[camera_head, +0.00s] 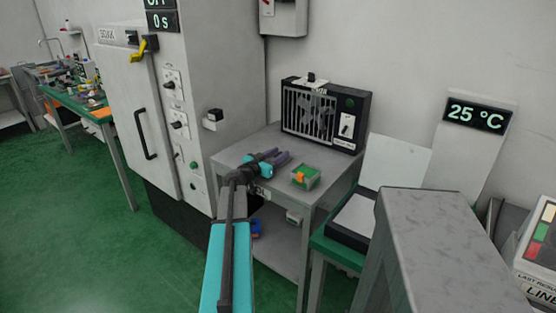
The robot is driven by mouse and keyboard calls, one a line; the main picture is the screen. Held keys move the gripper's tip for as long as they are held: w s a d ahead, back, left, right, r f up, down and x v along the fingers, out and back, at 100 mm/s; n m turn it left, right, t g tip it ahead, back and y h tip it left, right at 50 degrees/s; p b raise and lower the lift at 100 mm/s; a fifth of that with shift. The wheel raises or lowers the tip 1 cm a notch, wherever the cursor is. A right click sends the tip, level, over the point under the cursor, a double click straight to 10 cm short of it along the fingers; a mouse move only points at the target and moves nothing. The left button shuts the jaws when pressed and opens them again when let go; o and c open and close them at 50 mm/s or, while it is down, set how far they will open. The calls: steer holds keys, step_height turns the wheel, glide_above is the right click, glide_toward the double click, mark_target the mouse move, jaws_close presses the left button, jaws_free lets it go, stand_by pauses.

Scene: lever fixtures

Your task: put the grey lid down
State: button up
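A light grey lid (397,162) stands raised, leaning back towards the wall, behind a low dark-edged base with a pale flat top (355,218). The base sits on a green-topped table, and its right part is hidden by a grey marbled block. My gripper (283,158) is at the end of my teal and black arm, over the small grey table, left of the lid and well apart from it. Its dark purple fingers point right. They are too small to tell whether they are open, and I see nothing clearly held.
The small grey table (238,153) bears a fan unit (310,112) and a green box with an orange part (305,177). A tall grey cabinet (220,80) stands left. The grey marbled block (432,235) stands right, before a 25 °C display (478,113). Green floor is free at left.

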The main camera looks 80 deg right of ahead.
mark_target(278, 154)
steer(key=shift+c, duration=0.2)
jaws_close()
steer(key=shift+a, duration=0.1)
steer(key=shift+w+a+r+b, duration=0.1)
steer(key=shift+a+r+b, duration=0.05)
steer(key=shift+r+b, duration=0.25)
step_height(278, 154, up, 6)
steer(key=shift+f+b, duration=0.1)
steer(key=shift+b, duration=0.35)
steer(key=f+b+v, duration=0.1)
steer(key=b+v, duration=0.2)
steer(key=v, duration=1.6)
steer(key=shift+w+a+r, duration=0.15)
steer(key=shift+a+r, duration=0.05)
steer(key=shift+a, duration=0.05)
